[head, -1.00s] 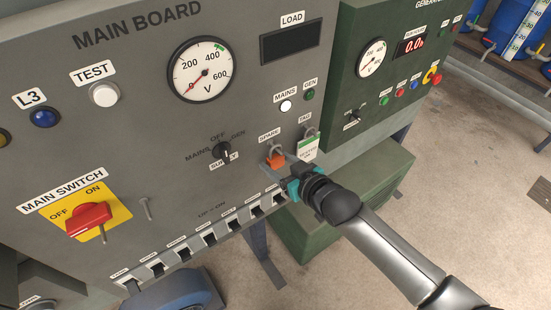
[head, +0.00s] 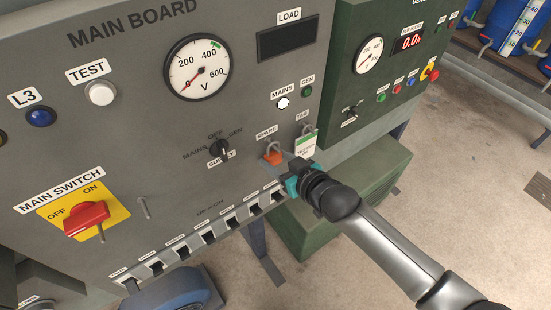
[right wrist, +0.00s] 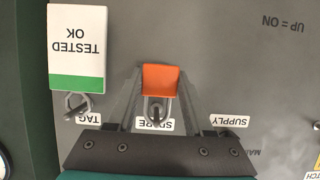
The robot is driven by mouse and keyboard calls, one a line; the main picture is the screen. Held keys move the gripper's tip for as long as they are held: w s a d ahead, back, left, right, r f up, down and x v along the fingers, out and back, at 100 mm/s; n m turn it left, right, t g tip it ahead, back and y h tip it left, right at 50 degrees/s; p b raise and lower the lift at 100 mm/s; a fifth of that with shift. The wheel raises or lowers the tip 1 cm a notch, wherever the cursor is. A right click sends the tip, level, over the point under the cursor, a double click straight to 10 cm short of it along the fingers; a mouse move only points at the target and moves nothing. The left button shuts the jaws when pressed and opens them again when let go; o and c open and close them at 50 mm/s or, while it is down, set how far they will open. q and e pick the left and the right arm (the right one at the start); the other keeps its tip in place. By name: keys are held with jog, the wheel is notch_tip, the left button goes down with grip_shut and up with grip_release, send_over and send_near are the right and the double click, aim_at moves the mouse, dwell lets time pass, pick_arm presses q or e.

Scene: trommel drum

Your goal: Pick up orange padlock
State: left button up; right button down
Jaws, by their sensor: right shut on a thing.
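The orange padlock (head: 273,158) hangs below the SPARE label on the grey main board. In the right wrist view the padlock (right wrist: 160,79) shows its orange body, with its grey shackle at the hook over the SPARE label. My right gripper (head: 281,163) reaches it from the lower right. In the right wrist view the gripper's two fingers (right wrist: 158,90) are on either side of the padlock, shut on it. The padlock still appears to be at its hook. My left gripper is not in view.
A white and green TESTED OK tag (head: 306,147) hangs close beside the padlock, with its face also in the right wrist view (right wrist: 77,45). A row of breaker switches (head: 207,237) runs below. The selector knob (head: 219,150) is to the left. A green cabinet (head: 345,190) stands behind my arm.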

jog(key=shift+d+r, duration=0.1)
jog(key=shift+r, duration=0.6)
jog(key=s+d, duration=1)
jog(key=s, duration=0.4)
jog(key=shift+s+d, duration=0.2)
jog(key=shift+s, duration=0.05)
jog(key=shift+r+p, duration=0.3)
jog(key=shift+p, duration=0.35)
jog(key=shift+s+d+p, duration=0.7)
jog(key=shift+s+d, duration=0.2)
jog(key=shift+s, duration=0.3)
jog(key=shift+s, duration=0.1)
jog(key=shift+s+d+p, duration=0.4)
jog(key=shift+s+d, duration=0.05)
jog(key=shift+s, duration=0.1)
jog(key=shift+s, duration=0.1)
jog(key=shift+s+d+p, duration=0.8)
jog(key=shift+s+d, duration=0.1)
jog(key=shift+s, duration=0.3)
jog(key=shift+s+d+p, duration=0.75)
jog(key=shift+s+d, duration=0.1)
jog(key=shift+s, duration=0.3)
